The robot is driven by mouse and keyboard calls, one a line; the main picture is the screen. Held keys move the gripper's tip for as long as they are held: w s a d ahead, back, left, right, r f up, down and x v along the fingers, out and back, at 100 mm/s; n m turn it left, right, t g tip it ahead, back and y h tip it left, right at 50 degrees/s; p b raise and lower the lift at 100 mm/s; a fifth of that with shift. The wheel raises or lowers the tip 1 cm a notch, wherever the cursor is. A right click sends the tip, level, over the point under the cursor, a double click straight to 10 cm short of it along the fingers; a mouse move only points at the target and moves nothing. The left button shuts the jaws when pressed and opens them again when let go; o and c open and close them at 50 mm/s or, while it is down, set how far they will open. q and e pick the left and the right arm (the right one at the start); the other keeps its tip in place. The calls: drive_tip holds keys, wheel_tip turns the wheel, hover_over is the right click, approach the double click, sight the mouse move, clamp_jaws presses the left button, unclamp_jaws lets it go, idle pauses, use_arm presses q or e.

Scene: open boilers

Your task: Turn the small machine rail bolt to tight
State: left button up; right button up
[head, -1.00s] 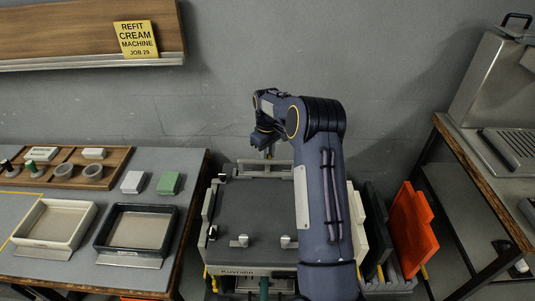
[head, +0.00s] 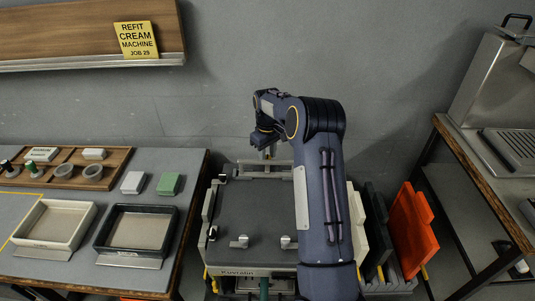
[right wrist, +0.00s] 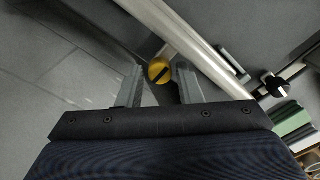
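The small machine (head: 255,205) is a grey-topped unit below the back wall, in the middle of the head view. My right arm reaches over its right part, and the right gripper (head: 268,151) points down at its back edge. In the right wrist view a yellow round bolt head (right wrist: 160,71) with a dark slot shows beside a pale metal rail (right wrist: 190,38). The right gripper (right wrist: 158,76) is open, its fingertips on either side of the bolt head with small gaps visible. In the head view the bolt is too small to make out. My left gripper is out of view.
A table at left holds a white tray (head: 30,243), a dark tray (head: 110,250) and a wooden rack (head: 120,157). Orange panels (head: 412,235) stand right of the machine. A bench with a steel appliance (head: 485,80) is at far right.

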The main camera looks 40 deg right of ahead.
sight(267, 157)
wheel_tip(267, 157, up, 8)
drive_tip(key=shift+f, duration=0.15)
idle(0.6)
drive_tip(key=s+a+r+m+t+y, duration=0.1)
drive_tip(key=s+a+r+t+y, duration=0.15)
drive_tip(key=s+a+r, duration=1.05)
drive_tip(key=s+a+f+t, duration=0.1)
drive_tip(key=s+a+f, duration=0.1)
drive_tip(key=s+a, duration=0.2)
drive_tip(key=s+a+f+m+t+y, duration=0.1)
drive_tip(key=s+a+f, duration=0.2)
drive_tip(key=s, duration=0.6)
drive_tip(key=s+a+f+t, duration=0.1)
drive_tip(key=s+a+f, duration=0.1)
drive_tip(key=s+a, duration=0.4)
drive_tip(key=shift+s+a+f+m, duration=0.15)
drive_tip(key=shift+f+m, duration=0.05)
drive_tip(key=shift+m, duration=0.1)
